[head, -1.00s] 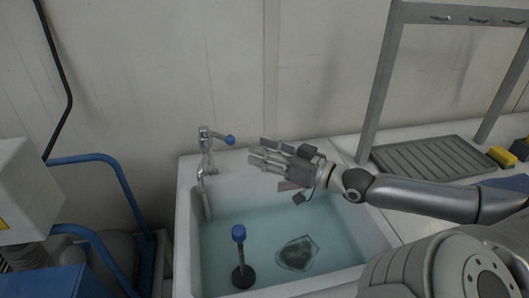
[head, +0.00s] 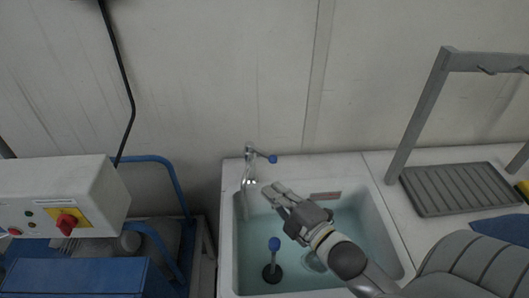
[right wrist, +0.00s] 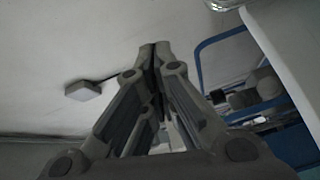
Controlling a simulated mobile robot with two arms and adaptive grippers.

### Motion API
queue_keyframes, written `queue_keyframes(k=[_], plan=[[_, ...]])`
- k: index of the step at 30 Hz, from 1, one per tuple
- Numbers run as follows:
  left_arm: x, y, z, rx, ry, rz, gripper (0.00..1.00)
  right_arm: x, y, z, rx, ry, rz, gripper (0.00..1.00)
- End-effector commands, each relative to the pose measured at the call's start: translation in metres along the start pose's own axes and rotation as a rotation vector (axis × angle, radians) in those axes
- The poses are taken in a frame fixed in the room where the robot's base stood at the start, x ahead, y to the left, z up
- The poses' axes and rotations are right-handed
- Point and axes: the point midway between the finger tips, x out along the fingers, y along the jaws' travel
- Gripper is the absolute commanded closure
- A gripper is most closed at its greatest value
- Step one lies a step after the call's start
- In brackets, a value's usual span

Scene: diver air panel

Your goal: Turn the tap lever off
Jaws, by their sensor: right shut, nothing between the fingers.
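The tap (head: 249,165) is a silver metal fitting at the back left of the sink. Its lever ends in a blue knob (head: 272,158) and points to the right in the head view. My right gripper (head: 273,191) is shut and empty over the sink, below and slightly right of the knob, apart from it. In the right wrist view its fingers (right wrist: 155,50) meet at the tips. The tap's spout hangs down to the basin; I cannot tell whether water runs. My left gripper is not in view.
The white sink (head: 229,240) holds water and an upright dark stand with a blue top (head: 274,244). A white control box with a red switch (head: 67,222) and a blue rail (head: 172,185) stand at the left. A ribbed grey tray (head: 460,190) lies at the right.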

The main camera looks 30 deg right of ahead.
Motion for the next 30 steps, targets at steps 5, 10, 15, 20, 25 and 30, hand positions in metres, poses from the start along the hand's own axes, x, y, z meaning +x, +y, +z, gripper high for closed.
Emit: queue_keyframes(k=[5,10,15,20,25,30], plan=[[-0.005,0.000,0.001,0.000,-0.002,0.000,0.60,0.013,0.001,-0.002,-0.013,-0.001,0.002,1.00],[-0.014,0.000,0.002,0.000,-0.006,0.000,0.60,0.039,0.003,-0.002,-0.010,-0.001,0.003,1.00],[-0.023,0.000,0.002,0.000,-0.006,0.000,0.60,0.070,0.004,-0.002,-0.008,-0.001,0.003,1.00],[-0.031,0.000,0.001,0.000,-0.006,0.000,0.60,0.098,0.003,-0.002,-0.009,0.000,0.002,1.00],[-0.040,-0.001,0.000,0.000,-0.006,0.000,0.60,0.106,0.002,0.022,-0.014,-0.001,-0.002,1.00],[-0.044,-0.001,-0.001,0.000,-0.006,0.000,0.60,0.109,0.001,0.035,-0.011,0.000,-0.001,1.00]])
